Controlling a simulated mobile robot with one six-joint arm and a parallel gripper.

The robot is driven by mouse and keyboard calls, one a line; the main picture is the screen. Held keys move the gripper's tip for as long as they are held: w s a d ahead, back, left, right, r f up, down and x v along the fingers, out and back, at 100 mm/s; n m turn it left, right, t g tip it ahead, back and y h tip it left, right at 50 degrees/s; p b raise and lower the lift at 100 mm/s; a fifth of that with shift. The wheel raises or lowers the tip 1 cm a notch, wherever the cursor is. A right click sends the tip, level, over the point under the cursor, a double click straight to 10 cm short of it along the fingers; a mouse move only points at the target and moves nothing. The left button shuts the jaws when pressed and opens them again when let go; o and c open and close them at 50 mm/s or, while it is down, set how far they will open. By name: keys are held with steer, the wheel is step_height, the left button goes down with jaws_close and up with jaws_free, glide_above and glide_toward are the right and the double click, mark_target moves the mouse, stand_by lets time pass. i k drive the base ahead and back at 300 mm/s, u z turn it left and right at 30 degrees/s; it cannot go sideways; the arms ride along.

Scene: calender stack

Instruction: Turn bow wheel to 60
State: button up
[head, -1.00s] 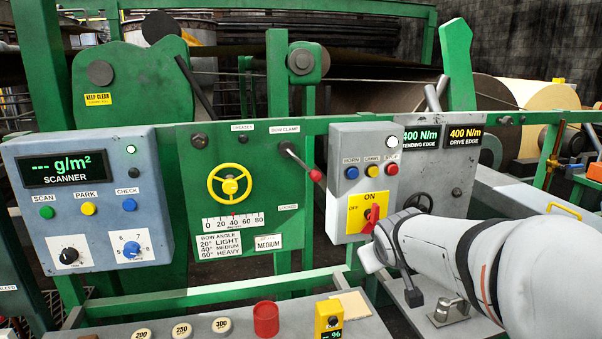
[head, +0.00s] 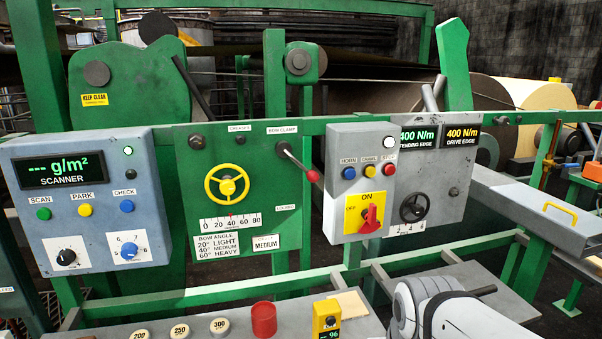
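The bow wheel (head: 227,183) is a yellow handwheel on the green panel (head: 190,170), left of centre in the head view. Below it is a white scale (head: 231,222) marked 0 to 80. Its red pointer stands at about 40. The bow clamp lever (head: 298,162), with a red knob, slants down to the right of the wheel. A small label (head: 286,208) sits below it, too small to read surely. A bow angle card gives 20° light, 40° medium, 60° heavy; a tag reads MEDIUM (head: 266,242). Part of my arm shows at the bottom right, apart from the wheel; my gripper's fingers do not show.
A scanner box (head: 85,200) stands left of the panel. A grey switch box (head: 360,185) with a red switch on ON stands right, beside a dark handwheel (head: 414,208). A bench in front holds several weights, a red cup (head: 263,319) and a yellow meter (head: 326,318).

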mark_target(227, 186)
steer(key=u, duration=2.45)
steer(key=k, duration=0.9)
steer(key=z, duration=0.85)
steer(key=i, duration=1)
